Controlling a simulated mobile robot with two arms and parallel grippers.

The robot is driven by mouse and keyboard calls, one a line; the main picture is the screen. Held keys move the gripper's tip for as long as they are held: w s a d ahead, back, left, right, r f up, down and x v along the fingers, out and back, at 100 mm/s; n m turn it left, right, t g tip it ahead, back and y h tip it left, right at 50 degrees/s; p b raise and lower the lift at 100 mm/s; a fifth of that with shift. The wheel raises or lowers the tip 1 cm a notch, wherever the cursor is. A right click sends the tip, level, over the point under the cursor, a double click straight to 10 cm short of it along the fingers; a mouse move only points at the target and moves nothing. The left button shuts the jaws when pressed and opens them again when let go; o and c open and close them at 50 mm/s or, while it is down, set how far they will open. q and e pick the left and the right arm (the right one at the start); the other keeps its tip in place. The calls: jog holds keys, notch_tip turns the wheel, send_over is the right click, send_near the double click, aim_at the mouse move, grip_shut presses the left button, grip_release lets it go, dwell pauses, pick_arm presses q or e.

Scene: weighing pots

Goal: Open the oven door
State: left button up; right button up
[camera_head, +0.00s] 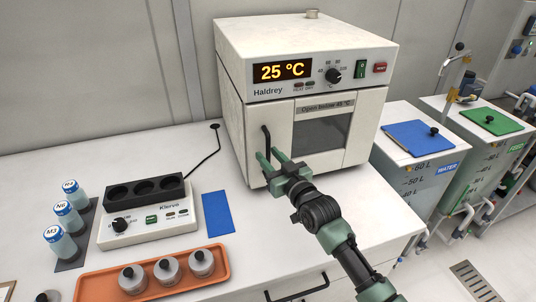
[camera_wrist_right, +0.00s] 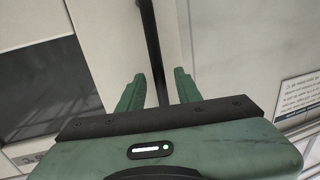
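The white oven (camera_head: 310,60) stands on the bench at the back. Its display reads 25 °C, and the label on its front reads "Open below 45 °C". The oven door (camera_head: 277,121) looks closed, with a dark window and a vertical black handle (camera_head: 265,138) on its left side. My right gripper (camera_head: 270,155) is at the handle's lower part. In the right wrist view my green fingers (camera_wrist_right: 158,80) are apart, with the black handle (camera_wrist_right: 152,45) running between them and gaps on both sides. My left gripper is out of view.
On the bench left of the oven are a grey device (camera_head: 148,227) with a black block, a blue pad (camera_head: 217,213), labelled vials (camera_head: 66,215) and an orange tray (camera_head: 110,287) with lidded pots (camera_head: 168,270). Lidded tanks (camera_head: 420,160) stand right of the bench.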

jog(key=shift+w+a, duration=0.25)
jog(key=shift+w, duration=0.2)
grip_shut()
dwell(1.2)
